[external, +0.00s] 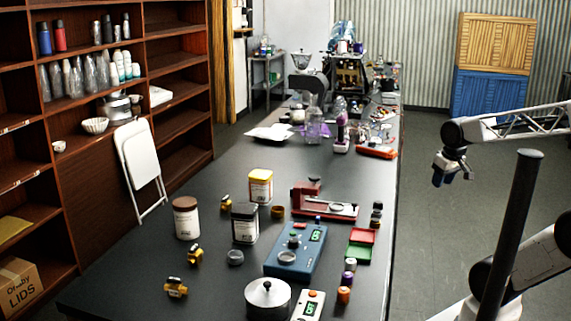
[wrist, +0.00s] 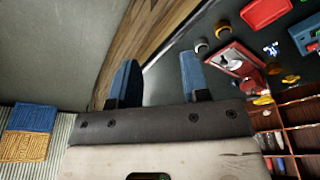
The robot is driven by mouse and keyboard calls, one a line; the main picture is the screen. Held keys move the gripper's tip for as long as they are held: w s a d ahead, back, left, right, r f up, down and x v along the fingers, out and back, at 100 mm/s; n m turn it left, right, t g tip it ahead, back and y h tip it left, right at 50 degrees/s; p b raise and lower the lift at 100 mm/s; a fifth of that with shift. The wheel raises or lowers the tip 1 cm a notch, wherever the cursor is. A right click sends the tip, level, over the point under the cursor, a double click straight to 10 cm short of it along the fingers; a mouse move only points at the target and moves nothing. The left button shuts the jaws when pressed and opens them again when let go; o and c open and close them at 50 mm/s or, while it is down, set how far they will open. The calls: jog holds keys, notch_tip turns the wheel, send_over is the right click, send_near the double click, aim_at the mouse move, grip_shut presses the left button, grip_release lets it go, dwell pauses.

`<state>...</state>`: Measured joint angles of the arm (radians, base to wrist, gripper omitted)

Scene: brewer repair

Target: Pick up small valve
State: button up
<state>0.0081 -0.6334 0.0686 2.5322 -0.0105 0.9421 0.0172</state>
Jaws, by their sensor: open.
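Three small yellow-and-black fittings that look like valves stand on the left half of the dark table: one at the back (external: 226,202), one in the middle (external: 194,255) and one near the front edge (external: 176,287). The back one looks smallest, but I cannot tell for sure which is the small valve. My gripper (external: 453,176) hangs off the table's right side, over the floor and far from all three. In the wrist view its two blue fingers (wrist: 158,82) are apart with nothing between them. Small yellow pieces also show at the right of the wrist view, blurred.
A blue device with a display (external: 290,262), a red stand (external: 322,205), red and green trays (external: 361,236), a metal pot (external: 267,299), a black tin (external: 244,224) and a white jar (external: 186,218) crowd the near table. Bare table lies left of the fittings. Shelves (external: 100,150) stand beyond.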

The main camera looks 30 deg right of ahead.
jog(key=o, duration=0.4)
jog(key=shift+o, duration=0.2)
